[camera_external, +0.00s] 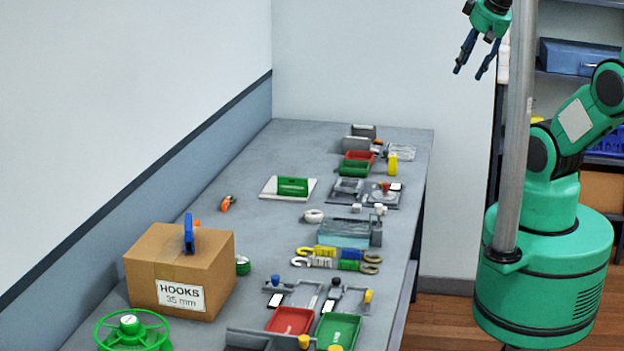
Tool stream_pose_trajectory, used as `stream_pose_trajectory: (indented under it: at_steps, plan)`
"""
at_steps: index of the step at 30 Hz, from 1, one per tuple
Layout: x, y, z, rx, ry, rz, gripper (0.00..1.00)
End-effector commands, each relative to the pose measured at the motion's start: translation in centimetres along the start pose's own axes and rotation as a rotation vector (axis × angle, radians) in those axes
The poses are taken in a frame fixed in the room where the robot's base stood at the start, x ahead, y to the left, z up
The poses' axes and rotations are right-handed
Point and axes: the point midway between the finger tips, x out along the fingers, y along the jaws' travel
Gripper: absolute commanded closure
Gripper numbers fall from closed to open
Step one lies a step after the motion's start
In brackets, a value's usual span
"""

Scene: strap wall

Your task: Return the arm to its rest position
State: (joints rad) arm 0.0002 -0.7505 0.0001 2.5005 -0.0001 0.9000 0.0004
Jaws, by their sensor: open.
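My gripper (476,56) hangs in the air at the top right, fingers pointing down and spread apart with nothing between them. It is well above the far end of the grey bench (262,222) and clear of everything on it. My green arm rises from its round green base on the right. The top of the arm is cut off by the frame's upper edge, so its full pose is hidden.
A cardboard box (150,254) labelled HOOKS and a green handwheel (131,333) stand at the bench's near left. Several trays and small tools cover its right side. A grey pole (515,130) stands before my base. Shelves with a blue case (577,57) are behind.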

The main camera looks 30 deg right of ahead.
Motion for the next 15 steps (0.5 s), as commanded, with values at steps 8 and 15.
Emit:
stream_pose_trajectory:
  at_steps: [8,15]
  plan:
    - [1.7,0.0,0.9,0.0,0.0,0.0,0.57]
    - [4.9,0.0,2.6,-0.001,0.0,0.0,0.57]
